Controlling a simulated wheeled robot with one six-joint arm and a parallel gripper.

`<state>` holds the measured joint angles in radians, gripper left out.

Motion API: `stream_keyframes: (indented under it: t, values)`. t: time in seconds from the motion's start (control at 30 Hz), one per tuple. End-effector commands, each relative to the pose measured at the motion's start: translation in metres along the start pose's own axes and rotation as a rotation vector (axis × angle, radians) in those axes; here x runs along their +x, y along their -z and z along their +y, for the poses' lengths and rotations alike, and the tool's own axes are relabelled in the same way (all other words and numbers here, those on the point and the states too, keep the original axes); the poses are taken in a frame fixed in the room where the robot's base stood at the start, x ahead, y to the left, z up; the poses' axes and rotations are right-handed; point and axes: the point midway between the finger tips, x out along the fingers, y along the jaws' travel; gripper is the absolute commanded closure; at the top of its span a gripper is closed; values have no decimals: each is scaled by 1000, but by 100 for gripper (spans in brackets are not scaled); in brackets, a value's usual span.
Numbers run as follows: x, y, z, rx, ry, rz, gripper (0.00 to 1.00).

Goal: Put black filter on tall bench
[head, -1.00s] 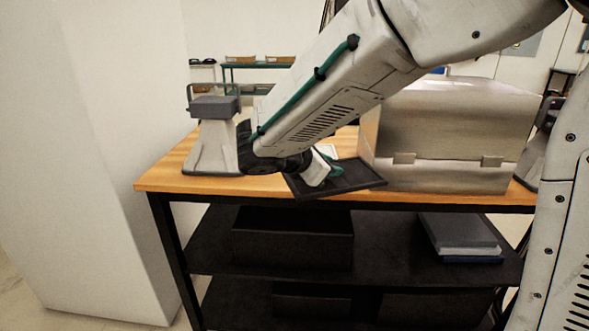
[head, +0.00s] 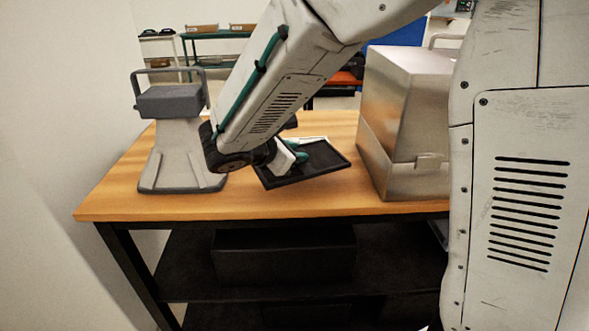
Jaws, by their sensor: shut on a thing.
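The black filter (head: 318,164) is a flat, dark, framed panel. My gripper (head: 292,160) is shut on its left part and holds it tilted over the wooden top of the bench (head: 120,197). Part of the filter and of the gripper is hidden behind my arm. I cannot tell whether the filter touches the wood. The bench has black legs and dark lower shelves.
A grey and white device with a handle (head: 168,130) stands on the bench at left. A metal box (head: 405,125) stands at right. Bare wood lies in front of and between them. A black box (head: 285,255) sits on the shelf below. A white wall is at left.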

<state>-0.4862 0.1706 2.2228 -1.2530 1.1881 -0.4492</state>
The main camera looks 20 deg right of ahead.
Motion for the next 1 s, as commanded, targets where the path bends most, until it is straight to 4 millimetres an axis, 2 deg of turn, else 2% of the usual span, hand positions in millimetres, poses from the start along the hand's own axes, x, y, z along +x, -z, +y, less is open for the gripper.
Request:
stream_keyframes:
  t: [0.4, 0.77, 0.8, 0.87, 1.0]
  values:
    - [23, 36, -15, 0, 3, -1, 98]
    - [25, 39, -16, 3, 3, -2, 98]
    - [26, 40, -17, 3, 3, -2, 71]
    - [26, 39, -16, 4, 3, -1, 54]
    - [26, 39, -16, 4, 3, -2, 52]
